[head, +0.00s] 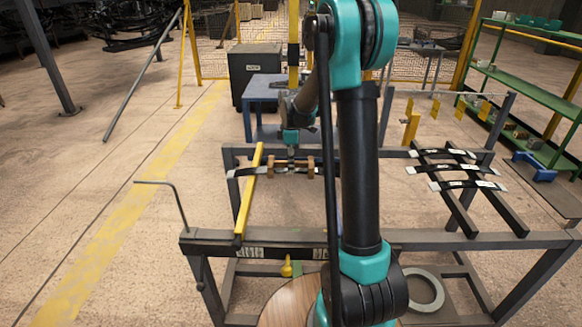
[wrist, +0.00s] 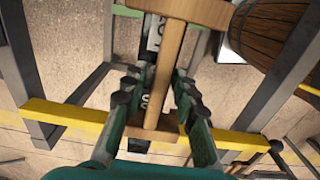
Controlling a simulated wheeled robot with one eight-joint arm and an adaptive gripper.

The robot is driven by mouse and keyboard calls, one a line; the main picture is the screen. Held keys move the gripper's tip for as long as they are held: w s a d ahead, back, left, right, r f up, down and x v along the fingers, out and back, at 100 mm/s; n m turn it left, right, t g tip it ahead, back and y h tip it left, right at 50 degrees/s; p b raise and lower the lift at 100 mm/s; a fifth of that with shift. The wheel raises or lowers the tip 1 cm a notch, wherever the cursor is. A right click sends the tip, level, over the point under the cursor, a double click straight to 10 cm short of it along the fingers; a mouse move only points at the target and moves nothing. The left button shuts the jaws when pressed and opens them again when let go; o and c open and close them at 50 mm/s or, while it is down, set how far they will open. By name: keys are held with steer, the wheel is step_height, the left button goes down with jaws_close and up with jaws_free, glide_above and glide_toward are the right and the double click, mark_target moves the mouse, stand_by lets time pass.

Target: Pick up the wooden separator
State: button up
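The wooden separator shows in the wrist view as a light-brown bar (wrist: 166,70) with a wide crosspiece at the top and a small block at the bottom. In the head view its wooden end pieces (head: 311,166) stand on a dark leaf spring (head: 246,171) on the left part of the rack. My gripper (wrist: 157,80) is open, with its dark-tipped green fingers on either side of the separator's bar. Gaps show between the fingertips and the bar. In the head view my gripper (head: 291,154) is directly above the separator, and its fingertips are too small to make out.
A yellow bar (head: 249,190) lies left of the separator. Several more leaf springs (head: 455,168) rest on the right side of the grey metal rack (head: 450,238). A wooden barrel (head: 291,302) stands at the front. A blue table (head: 262,92) is behind.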

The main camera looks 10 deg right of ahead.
jaws_close()
steer(key=shift+r, duration=0.15)
